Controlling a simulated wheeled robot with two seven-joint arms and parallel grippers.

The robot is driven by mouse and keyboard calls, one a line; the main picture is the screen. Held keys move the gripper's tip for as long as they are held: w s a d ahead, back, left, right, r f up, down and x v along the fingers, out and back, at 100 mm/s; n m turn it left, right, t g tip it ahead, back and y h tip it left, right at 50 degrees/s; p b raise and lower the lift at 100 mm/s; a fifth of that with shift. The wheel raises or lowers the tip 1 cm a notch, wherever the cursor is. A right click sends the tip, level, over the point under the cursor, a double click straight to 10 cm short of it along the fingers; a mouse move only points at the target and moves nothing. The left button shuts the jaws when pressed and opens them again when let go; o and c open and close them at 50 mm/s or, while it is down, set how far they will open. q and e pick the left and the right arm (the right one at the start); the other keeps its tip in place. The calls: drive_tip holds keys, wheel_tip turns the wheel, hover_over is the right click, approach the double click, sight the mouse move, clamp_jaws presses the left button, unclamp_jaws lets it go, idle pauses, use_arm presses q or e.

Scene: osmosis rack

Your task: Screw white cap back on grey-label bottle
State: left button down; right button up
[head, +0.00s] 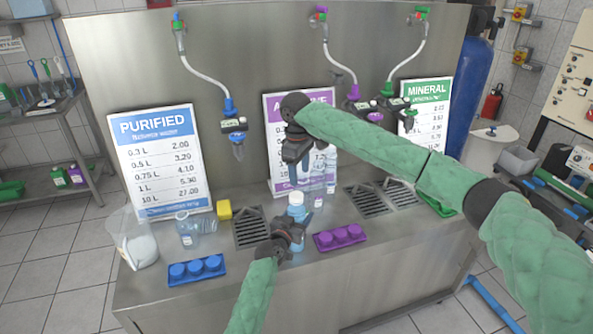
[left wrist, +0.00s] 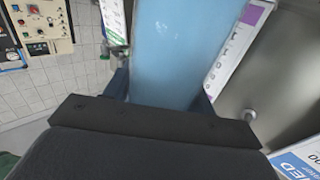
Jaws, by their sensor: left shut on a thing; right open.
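A pale blue bottle (head: 296,212) stands upright near the front of the steel counter. My left gripper (head: 294,228) is shut around its body, and the bottle also fills the gap between the dark jaws in the left wrist view (left wrist: 168,50). Its top looks pale; I cannot tell whether that is a cap, and no grey label is legible. My right gripper (head: 298,176) is open and points down, a little above the bottle's top. Whether it has a white cap between its fingers is too small to tell. Clear bottles (head: 317,190) stand just behind, partly hidden by my right gripper.
A blue cap tray (head: 198,270) and a purple one (head: 340,237) lie at the front edge. A clear bottle (head: 188,232), a jug (head: 130,240) and a yellow block (head: 224,210) are on the left. A dispenser nozzle (head: 236,135) hangs behind. Drain grates (head: 370,202) are at right.

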sight(296, 195)
drive_tip(key=n, duration=0.7)
drive_tip(key=shift+s+a, duration=0.1)
drive_tip(key=shift+a, duration=0.25)
drive_tip(key=n, duration=0.6)
drive_tip(key=shift+a+n+y, duration=0.1)
drive_tip(key=shift+n+y, duration=0.2)
drive_tip(key=shift+n, duration=0.1)
drive_tip(key=shift+f, duration=4)
